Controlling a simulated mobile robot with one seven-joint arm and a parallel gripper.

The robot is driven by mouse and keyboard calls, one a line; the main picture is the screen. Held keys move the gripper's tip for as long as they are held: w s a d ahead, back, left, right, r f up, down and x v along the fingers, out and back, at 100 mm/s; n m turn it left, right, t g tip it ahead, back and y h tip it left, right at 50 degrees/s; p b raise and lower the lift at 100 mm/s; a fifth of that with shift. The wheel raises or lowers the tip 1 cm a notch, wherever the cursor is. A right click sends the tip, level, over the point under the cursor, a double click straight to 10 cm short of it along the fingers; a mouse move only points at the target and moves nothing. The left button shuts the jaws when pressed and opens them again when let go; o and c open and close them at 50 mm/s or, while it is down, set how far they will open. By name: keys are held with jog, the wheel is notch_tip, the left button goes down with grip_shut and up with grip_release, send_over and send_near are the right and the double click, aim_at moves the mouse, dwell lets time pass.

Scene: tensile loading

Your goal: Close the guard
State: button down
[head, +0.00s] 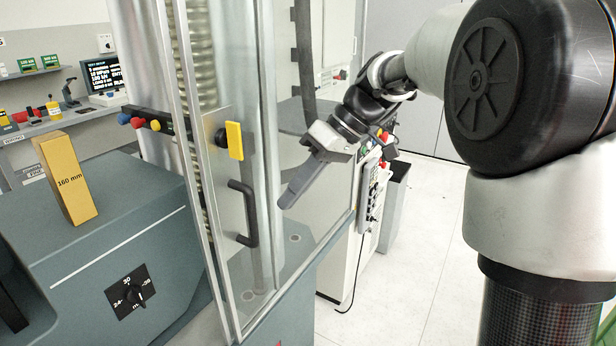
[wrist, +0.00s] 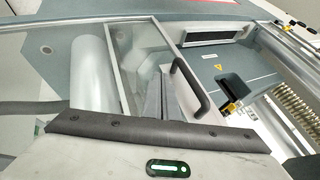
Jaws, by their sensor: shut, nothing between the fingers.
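The guard is a clear panel in a metal frame (head: 183,100), standing upright in front of the testing machine at the centre of the head view. Its black bar handle (head: 245,212) is upright, below a yellow latch piece (head: 235,140). In the wrist view the handle (wrist: 190,86) lies right of centre. My gripper (head: 287,200) is shut and empty, a little right of the handle, tilted down-left. A visible gap separates them in the head view. In the wrist view the grey fingers (wrist: 154,95) lie left of the handle. I cannot tell how far the guard stands open.
A yellow block marked 160 mm (head: 70,180) stands on the grey machine housing (head: 120,235) at left. A control unit (head: 372,190) on a white cabinet and a grey bin (head: 396,195) stand behind my gripper. The pale floor (head: 425,240) at right is clear.

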jog(key=shift+s+a+f, duration=0.2)
jog(key=shift+s+a, duration=0.25)
jog(key=shift+a, duration=0.2)
jog(key=shift+s+a+f, duration=0.25)
jog(key=shift+s+a, duration=0.25)
jog(key=shift+a, duration=0.1)
jog(key=shift+s+a+f, duration=0.2)
jog(key=shift+s+a, duration=0.25)
jog(key=shift+a, duration=0.2)
